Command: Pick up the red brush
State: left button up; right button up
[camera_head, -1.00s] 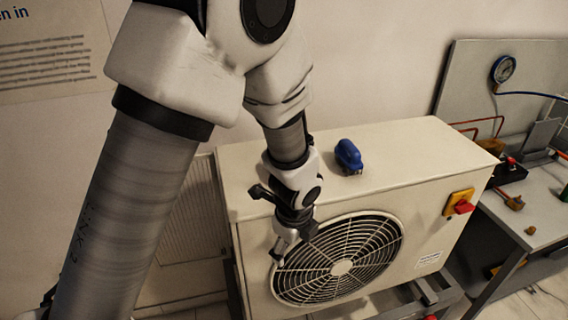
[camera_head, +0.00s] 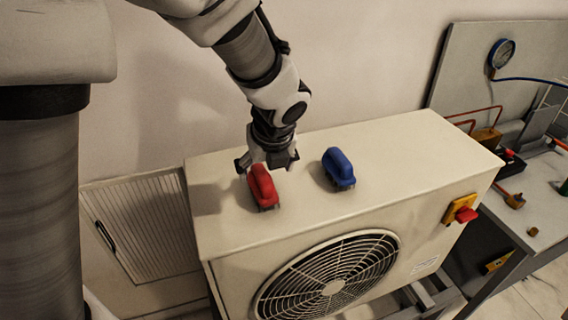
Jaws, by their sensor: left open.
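The red brush (camera_head: 263,187) lies on top of the beige fan unit (camera_head: 395,150), near its left part. A blue brush (camera_head: 339,168) lies to its right on the same top. My left gripper (camera_head: 268,166) points down just behind and above the red brush, with its fingers spread. It looks empty, and I cannot tell whether a finger touches the brush. My right gripper is not in view.
A red rotary switch (camera_head: 465,214) on a yellow plate sticks out of the unit's right side. A workbench with a pressure gauge (camera_head: 502,54), hoses and tools stands at the right. The unit's top right of the blue brush is clear.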

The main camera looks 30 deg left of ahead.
aim_at(261, 175)
pick_arm(q)
jog(key=f, duration=0.1)
jog(key=a+f+b, duration=0.1)
jog(key=f, duration=0.1)
jog(key=shift+s+f, duration=0.1)
jog(key=shift+s, duration=0.1)
jog(key=shift+w+a+f, duration=0.4)
jog(key=shift+w+f, duration=0.05)
jog(key=shift+f, duration=0.1)
jog(key=shift+w+a+f, duration=0.35)
jog(key=shift+w+f, duration=0.1)
jog(key=shift+f, duration=0.1)
jog(key=shift+s+d+r, duration=0.3)
jog(key=shift+s, duration=0.05)
jog(key=c, duration=0.5)
jog(key=shift+s, duration=0.1)
jog(key=c, duration=0.8)
